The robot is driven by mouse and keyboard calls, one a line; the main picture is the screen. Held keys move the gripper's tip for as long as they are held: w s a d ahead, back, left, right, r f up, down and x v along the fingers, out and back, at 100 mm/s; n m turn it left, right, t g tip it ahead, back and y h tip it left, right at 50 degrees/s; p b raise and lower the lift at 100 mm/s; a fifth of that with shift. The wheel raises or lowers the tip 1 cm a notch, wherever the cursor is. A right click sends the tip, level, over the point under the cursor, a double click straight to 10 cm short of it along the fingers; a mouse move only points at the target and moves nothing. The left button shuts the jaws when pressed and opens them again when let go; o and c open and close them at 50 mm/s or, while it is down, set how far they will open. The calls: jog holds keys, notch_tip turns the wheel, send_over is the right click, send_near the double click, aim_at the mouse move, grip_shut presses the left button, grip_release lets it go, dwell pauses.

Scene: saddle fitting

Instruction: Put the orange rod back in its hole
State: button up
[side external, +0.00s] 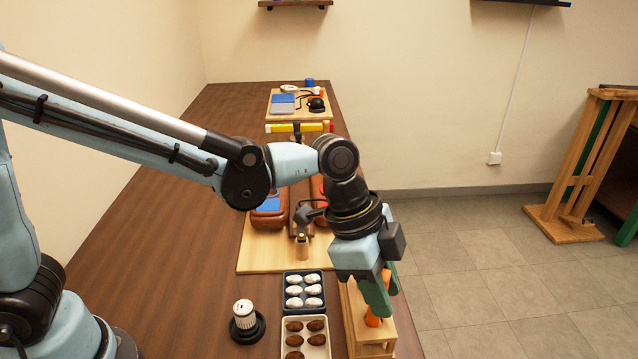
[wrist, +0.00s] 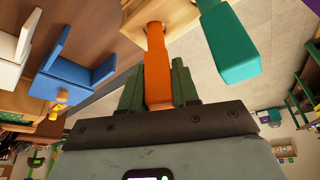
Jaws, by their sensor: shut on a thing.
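My gripper (side external: 377,298) points down over the wooden stand (side external: 362,322) at the right edge of the table. Its green fingers are shut on the orange rod (side external: 372,319). In the wrist view the orange rod (wrist: 157,70) sits between the fingers (wrist: 158,88) and runs away from them to the wooden stand (wrist: 170,14). The rod's far end meets or overlaps the wood there. The hole is hidden, and I cannot tell whether the rod's end is in it.
A teal bar (wrist: 232,48) lies close beside the rod in the wrist view. A tray of brown objects (side external: 304,340), a dark tray of white objects (side external: 303,290) and a black-and-white knob (side external: 246,318) stand left of the stand. The table's left side is clear.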

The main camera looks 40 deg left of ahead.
jog(key=o, duration=1)
jog(key=shift+c, duration=0.2)
jog(key=v, duration=1.2)
jog(key=s+a+f+n+t+y, duration=0.1)
jog(key=a+f+n+t+y, duration=0.1)
jog(key=a+n, duration=0.5)
jog(key=s+a+f+n+t+y, duration=0.2)
jog(key=a+f+n+t, duration=0.2)
jog(key=a, duration=1)
notch_tip(320, 180, down, 2)
jog(key=n, duration=0.3)
jog(key=shift+s+n, duration=0.3)
jog(key=shift+n, duration=0.1)
